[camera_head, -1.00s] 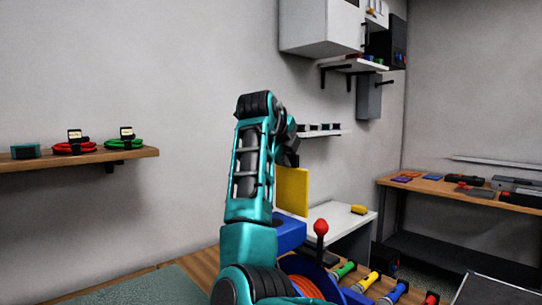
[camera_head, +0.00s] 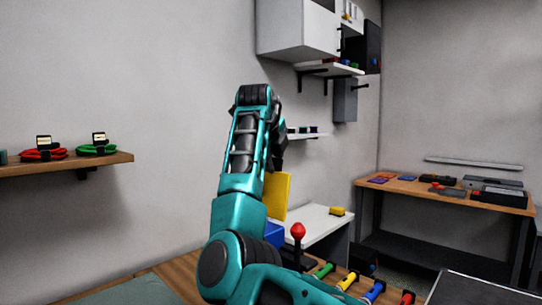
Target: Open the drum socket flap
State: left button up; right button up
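The yellow flap (camera_head: 277,194) stands upright above the blue socket box (camera_head: 273,234) of the drum, just right of my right arm. Its left part is hidden behind the arm. The orange cable and blue drum body are covered by my arm. A red ball knob (camera_head: 298,231) on a dark stem stands to the right of the box. My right gripper (camera_head: 277,158) is a dark shape behind the raised forearm, above the flap. Its fingers are mostly hidden, so I cannot tell whether it touches the flap or how wide it is. My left gripper is out of view.
Several coloured plugs (camera_head: 348,281) lie in a row at the bench's front right. A white-topped stand (camera_head: 312,222) is behind. A wall shelf (camera_head: 115,161) holds red and green cable coils. A second workbench (camera_head: 440,195) stands at the right.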

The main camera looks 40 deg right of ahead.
jog(key=shift+o, duration=0.4)
jog(key=shift+d+f, duration=0.15)
jog(key=shift+f, duration=0.15)
jog(key=shift+r, duration=0.1)
jog(key=shift+r, duration=0.15)
jog(key=v, duration=1.3)
jog(key=shift+b, duration=0.3)
jog(key=shift+w, duration=0.1)
